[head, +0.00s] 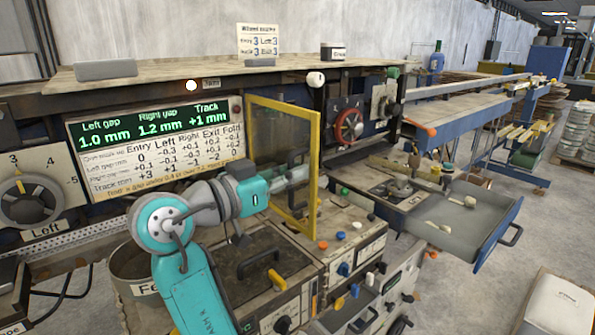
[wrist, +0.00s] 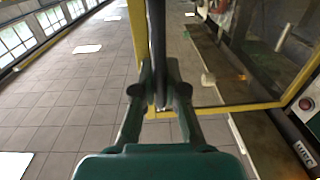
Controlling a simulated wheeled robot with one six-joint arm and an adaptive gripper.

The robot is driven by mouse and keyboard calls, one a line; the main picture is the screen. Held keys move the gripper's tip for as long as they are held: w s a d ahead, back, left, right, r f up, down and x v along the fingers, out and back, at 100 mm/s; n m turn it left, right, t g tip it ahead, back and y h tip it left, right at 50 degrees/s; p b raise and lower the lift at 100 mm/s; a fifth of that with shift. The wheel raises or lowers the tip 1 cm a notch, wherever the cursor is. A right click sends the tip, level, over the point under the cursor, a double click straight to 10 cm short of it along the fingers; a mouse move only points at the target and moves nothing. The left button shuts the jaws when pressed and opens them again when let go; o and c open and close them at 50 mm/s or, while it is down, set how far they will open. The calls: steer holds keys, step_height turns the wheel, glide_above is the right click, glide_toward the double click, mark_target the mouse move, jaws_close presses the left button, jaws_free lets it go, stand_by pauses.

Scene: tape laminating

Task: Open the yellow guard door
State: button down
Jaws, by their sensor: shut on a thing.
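The yellow guard door (head: 314,165) has a yellow frame around a clear panel and is right of the display board. It appears to stand out at an angle from the machine front, with its thicker edge towards me. In the wrist view its frame (wrist: 215,109) runs below and beside the panel, with floor showing left of it. My gripper (head: 304,173) is at that thicker edge. In the wrist view my gripper (wrist: 160,100) is shut on a dark upright bar (wrist: 157,45), seemingly the door's handle. The head view hides the exact contact.
The display board (head: 155,150) is behind my arm. A red handwheel (head: 348,127) is right of the door. A bench with knobs (head: 350,245) lies below it, and an open grey drawer (head: 465,215) sticks out at the right. In the wrist view, floor (wrist: 75,95) is clear at left.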

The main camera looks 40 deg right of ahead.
steer(key=c, duration=1.2)
jaws_free()
steer(key=shift+a, duration=0.1)
steer(key=a, duration=1.1)
steer(key=shift+s+a, duration=0.4)
